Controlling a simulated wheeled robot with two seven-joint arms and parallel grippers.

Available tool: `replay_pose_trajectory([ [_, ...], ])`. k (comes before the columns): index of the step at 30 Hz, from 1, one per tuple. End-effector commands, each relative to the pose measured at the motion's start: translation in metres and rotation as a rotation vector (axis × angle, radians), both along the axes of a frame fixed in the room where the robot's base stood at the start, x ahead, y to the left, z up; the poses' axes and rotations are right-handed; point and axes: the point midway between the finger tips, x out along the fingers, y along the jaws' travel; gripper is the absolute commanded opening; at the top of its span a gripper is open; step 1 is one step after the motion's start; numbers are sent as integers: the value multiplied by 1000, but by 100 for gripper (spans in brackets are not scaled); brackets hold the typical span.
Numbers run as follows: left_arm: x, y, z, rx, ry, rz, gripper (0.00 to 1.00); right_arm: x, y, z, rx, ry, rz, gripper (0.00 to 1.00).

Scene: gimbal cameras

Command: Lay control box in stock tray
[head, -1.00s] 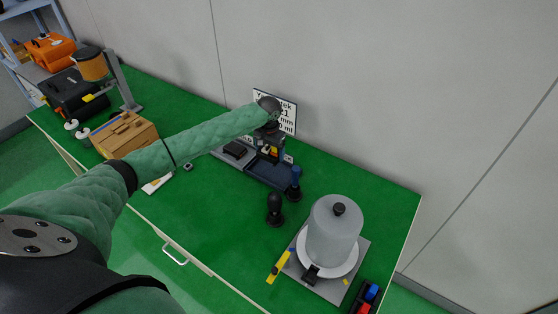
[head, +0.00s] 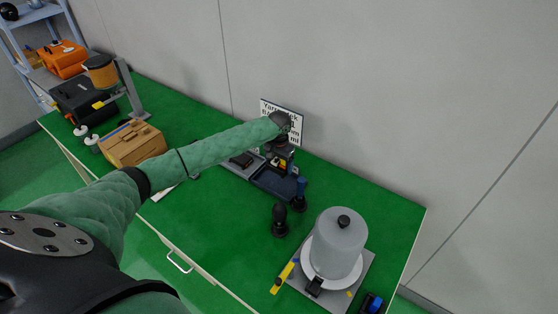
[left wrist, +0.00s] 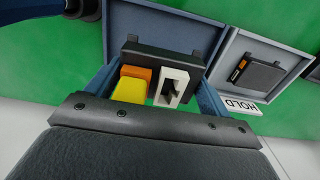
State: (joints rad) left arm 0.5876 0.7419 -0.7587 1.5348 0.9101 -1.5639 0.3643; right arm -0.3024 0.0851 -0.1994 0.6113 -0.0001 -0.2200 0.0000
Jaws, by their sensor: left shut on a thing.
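The control box (left wrist: 178,65) is a dark block with an orange and yellow part and a white switch-like part on it. My left gripper (left wrist: 155,92) is shut on it, with a blue finger on each side. In the head view the left gripper (head: 284,160) is at the back of the bench, over the dark blue stock tray (head: 268,185). In the left wrist view the blue tray (left wrist: 150,22) lies behind the box. I cannot tell whether the box touches the tray floor. My right gripper is not in view.
A grey tray (left wrist: 226,85) marked HOLD, holding a dark box, adjoins the blue tray. A domed jar (head: 338,245) is at right, a cardboard box (head: 135,145) at left.

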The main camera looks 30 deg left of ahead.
Motion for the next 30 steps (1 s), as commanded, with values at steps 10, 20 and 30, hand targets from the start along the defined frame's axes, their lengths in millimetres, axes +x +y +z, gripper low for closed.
replay_pose_trajectory([
  [10,0,0,-35,0,0,0,55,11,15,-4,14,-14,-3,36],
  [20,0,0,-61,0,0,1,55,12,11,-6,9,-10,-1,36],
  [30,0,0,-67,0,-1,0,55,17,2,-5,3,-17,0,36],
])
